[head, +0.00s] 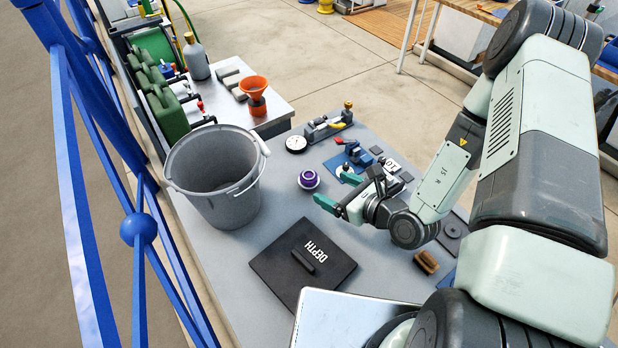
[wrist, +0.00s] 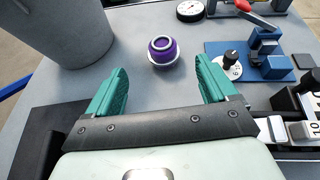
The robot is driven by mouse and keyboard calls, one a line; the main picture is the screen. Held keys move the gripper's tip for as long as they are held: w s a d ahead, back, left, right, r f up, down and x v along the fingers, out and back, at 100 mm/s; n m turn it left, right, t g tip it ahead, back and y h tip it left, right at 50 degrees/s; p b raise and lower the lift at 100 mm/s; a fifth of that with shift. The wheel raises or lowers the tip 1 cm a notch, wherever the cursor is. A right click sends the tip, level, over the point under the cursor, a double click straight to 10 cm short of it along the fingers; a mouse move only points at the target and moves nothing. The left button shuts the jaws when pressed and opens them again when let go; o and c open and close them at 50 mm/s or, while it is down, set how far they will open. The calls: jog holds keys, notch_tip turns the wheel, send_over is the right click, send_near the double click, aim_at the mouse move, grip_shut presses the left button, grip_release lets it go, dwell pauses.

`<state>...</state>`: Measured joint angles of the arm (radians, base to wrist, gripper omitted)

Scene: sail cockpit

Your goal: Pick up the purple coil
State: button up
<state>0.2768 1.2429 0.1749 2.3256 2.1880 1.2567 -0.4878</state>
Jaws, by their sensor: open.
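The purple coil (head: 308,179) is a small round purple piece with pale rings, sitting on the grey table right of the bucket. In the wrist view the purple coil (wrist: 162,50) shows ahead of the fingertips, roughly centred between them and apart from both. My gripper (head: 332,190) is above the table, close to the coil on its right and front side. In the wrist view my gripper (wrist: 162,75) has its two green fingers spread wide with nothing between them.
A large grey bucket (head: 215,180) stands left of the coil. A black DEPTH board (head: 290,268) lies in front. A blue-based fixture (wrist: 250,62), a round gauge (head: 296,144) and a clamp tool (head: 328,126) lie behind and right. Bare table surrounds the coil.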

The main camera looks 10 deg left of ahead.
aim_at(315, 181)
jog(key=shift+a+f, duration=0.1)
jog(key=shift+f, duration=0.35)
jog(key=x, duration=1)
jog(key=shift+w+f, duration=0.25)
jog(key=shift+f, duration=0.05)
jog(key=c, duration=1)
